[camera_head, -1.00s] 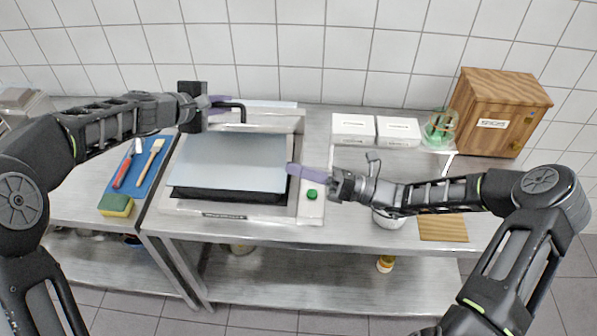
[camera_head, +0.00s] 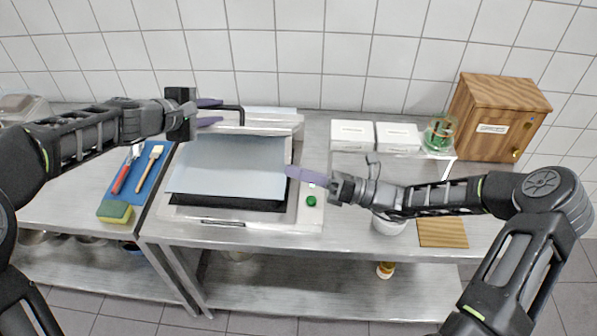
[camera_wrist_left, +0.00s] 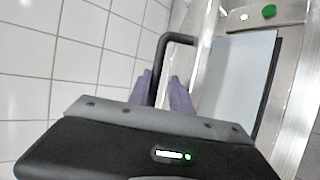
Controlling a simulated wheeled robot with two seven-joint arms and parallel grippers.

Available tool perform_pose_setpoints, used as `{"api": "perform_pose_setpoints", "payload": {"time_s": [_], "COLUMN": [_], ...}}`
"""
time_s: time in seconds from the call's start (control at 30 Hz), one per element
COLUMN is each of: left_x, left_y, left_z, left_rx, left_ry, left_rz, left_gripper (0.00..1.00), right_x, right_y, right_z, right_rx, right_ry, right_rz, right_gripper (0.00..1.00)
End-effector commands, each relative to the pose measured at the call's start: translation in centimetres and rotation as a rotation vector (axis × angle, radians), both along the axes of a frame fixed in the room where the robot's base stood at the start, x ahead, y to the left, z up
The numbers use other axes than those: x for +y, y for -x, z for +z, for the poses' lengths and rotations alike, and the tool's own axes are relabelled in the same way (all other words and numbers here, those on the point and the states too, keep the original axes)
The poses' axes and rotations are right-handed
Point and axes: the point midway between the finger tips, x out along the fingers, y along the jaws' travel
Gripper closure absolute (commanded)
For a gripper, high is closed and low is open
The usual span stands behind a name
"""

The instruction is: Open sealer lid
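The sealer (camera_head: 300,215) is a steel box with a pale translucent sheet-like panel (camera_head: 228,168) lying over its dark middle. A black bar handle (camera_head: 228,107) sticks out to the left from its back edge. My left gripper (camera_head: 209,112) is at this handle. Its two purple fingers are apart. In the left wrist view the handle (camera_wrist_left: 177,37) runs down between the fingers (camera_wrist_left: 162,92), with no clear grip on it. My right gripper (camera_head: 290,172) hovers over the panel's right edge, near a green button (camera_head: 311,201); its fingers overlap in view.
A blue mat (camera_head: 124,184) with utensils and a sponge (camera_head: 114,212) lie left. Two white boxes (camera_head: 352,134), a green-filled glass jar (camera_head: 438,134) and a wooden cabinet (camera_head: 498,118) stand back right. A wooden board (camera_head: 442,233) lies front right. A tiled wall is close behind.

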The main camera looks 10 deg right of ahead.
Motion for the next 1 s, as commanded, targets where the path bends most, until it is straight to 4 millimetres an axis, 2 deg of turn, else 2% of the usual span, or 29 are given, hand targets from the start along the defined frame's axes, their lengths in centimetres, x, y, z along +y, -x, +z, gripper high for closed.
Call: {"api": "perform_pose_setpoints", "payload": {"time_s": [0.03,0.1,0.4,0.83,1.0], "left_x": [1.4,2.4,5.0,5.1,4.6], "left_y": [0.8,1.7,4.6,5.0,5.6], "left_z": [-0.1,0.6,3.4,3.9,2.7], "left_rx": [0.012,0.011,0.006,0.002,-0.022], "left_ry": [-0.009,-0.007,-0.005,-0.004,-0.08], "left_rz": [0.008,0.009,0.008,0.005,-0.037], "left_gripper": [0.79,0.79,0.79,0.79,0.79], "right_x": [-0.4,-0.4,-0.3,-0.2,-0.2], "right_y": [-0.5,-0.5,-0.4,-0.3,-0.3], "right_z": [0.8,0.8,0.5,0.3,0.2], "right_rx": [-0.01,-0.01,-0.006,-0.001,0.0], "right_ry": [-0.011,-0.011,-0.009,-0.007,-0.006], "right_rz": [-0.012,-0.012,-0.011,-0.009,-0.009], "right_gripper": [1.0,1.0,1.0,1.0,1.0]}}
